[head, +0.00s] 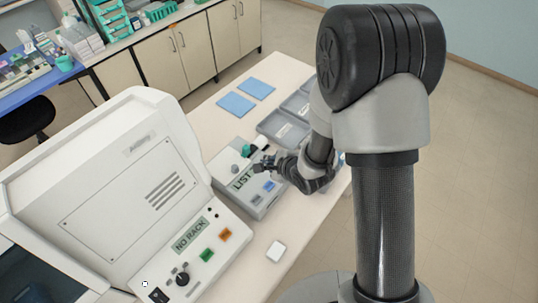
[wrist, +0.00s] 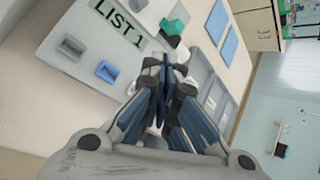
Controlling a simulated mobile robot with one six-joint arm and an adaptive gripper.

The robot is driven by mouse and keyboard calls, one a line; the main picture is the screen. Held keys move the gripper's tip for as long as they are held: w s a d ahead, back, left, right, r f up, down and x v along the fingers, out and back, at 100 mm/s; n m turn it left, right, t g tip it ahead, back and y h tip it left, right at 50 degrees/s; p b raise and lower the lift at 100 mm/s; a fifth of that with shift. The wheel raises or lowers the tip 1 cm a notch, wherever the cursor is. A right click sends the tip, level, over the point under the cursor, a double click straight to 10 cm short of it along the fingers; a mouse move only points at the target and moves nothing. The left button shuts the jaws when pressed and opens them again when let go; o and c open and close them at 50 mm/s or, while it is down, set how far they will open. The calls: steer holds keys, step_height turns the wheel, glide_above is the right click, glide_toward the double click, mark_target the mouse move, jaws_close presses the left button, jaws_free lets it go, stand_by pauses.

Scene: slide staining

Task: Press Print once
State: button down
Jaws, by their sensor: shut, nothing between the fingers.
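A light grey box (head: 238,206) stands on the bench beside the large white machine. Its green display reads "LIST 1" in the wrist view (wrist: 118,22); part of it is covered by my gripper in the head view. A blue button (head: 270,186) and a grey button (head: 257,198) sit on its top; both also show in the wrist view, the blue one (wrist: 107,71) nearer my gripper than the grey one (wrist: 72,47). No Print lettering is readable. My gripper (head: 262,165) is shut and empty, above the box near the display's end. Its fingertips (wrist: 165,68) are clear of both buttons.
A teal part (wrist: 170,28) sits at the box's far end. The white machine (head: 130,165) with a "NO RACK" display (head: 189,237) stands at left. Grey trays (head: 284,130) and blue mats (head: 235,104) lie beyond.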

mark_target(267, 187)
steer(key=shift+s+a+f+m+y, duration=0.2)
steer(key=shift+a+f+m+y, duration=0.1)
steer(key=shift+a+m, duration=0.15)
steer(key=shift+f, duration=0.15)
step_height(267, 187, down, 8)
steer(key=b, duration=0.7)
steer(key=shift+f, duration=0.25)
stand_by(0.9)
steer(key=shift+f+b, duration=0.45)
steer(key=shift+f, duration=0.3)
stand_by(0.4)
stand_by(0.4)
steer(key=shift+r+p, duration=0.45)
steer(key=shift+r, duration=0.35)
